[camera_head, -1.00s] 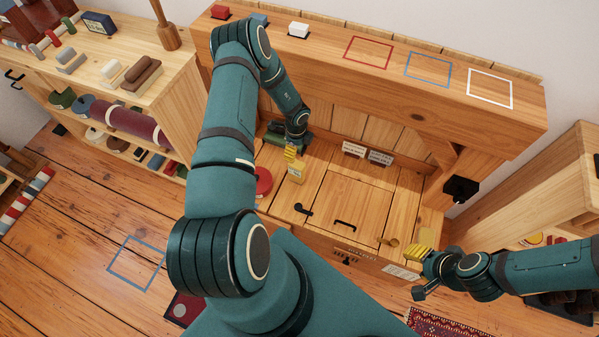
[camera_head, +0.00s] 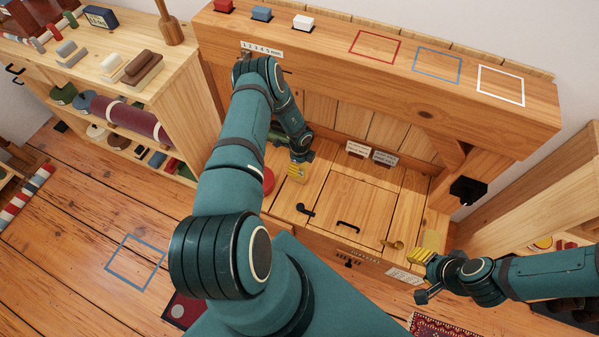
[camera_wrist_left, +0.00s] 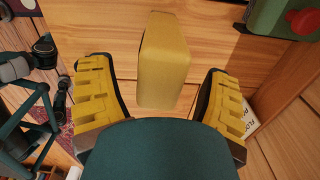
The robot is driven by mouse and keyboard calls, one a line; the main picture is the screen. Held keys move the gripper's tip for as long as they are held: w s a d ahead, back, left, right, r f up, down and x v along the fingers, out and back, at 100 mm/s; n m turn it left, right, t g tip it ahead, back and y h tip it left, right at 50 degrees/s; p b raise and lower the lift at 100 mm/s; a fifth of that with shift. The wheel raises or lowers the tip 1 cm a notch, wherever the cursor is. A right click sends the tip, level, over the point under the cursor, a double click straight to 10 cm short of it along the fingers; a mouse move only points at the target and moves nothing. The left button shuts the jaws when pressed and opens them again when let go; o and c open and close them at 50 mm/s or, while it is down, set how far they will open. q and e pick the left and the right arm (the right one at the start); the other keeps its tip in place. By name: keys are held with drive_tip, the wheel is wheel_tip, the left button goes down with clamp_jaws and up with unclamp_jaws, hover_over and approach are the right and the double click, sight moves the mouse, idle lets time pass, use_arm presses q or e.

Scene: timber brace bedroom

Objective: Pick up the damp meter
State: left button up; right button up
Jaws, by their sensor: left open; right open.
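The damp meter, which I take to be the yellow block (camera_wrist_left: 165,60), stands between the two yellow-padded fingers of my left gripper (camera_wrist_left: 158,88) in the left wrist view. The fingers are open, with a gap on each side of the block. In the head view my left gripper (camera_head: 297,171) is low over the left part of the wooden bench top, and it largely covers the block. My right gripper (camera_head: 422,262) is open and empty by the bench's front right corner.
A green object with a red knob (camera_wrist_left: 300,20) is close beside in the wrist view. A hatch with a black handle (camera_head: 348,226) and a brass latch (camera_head: 392,244) lie to the right. A beam (camera_head: 400,95) with coloured outlines runs behind. A shelf (camera_head: 150,100) stands left.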

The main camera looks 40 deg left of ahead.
use_arm(q)
drive_tip(key=shift+r, duration=0.1)
drive_tip(key=shift+c, duration=0.3)
drive_tip(key=c, duration=1.2)
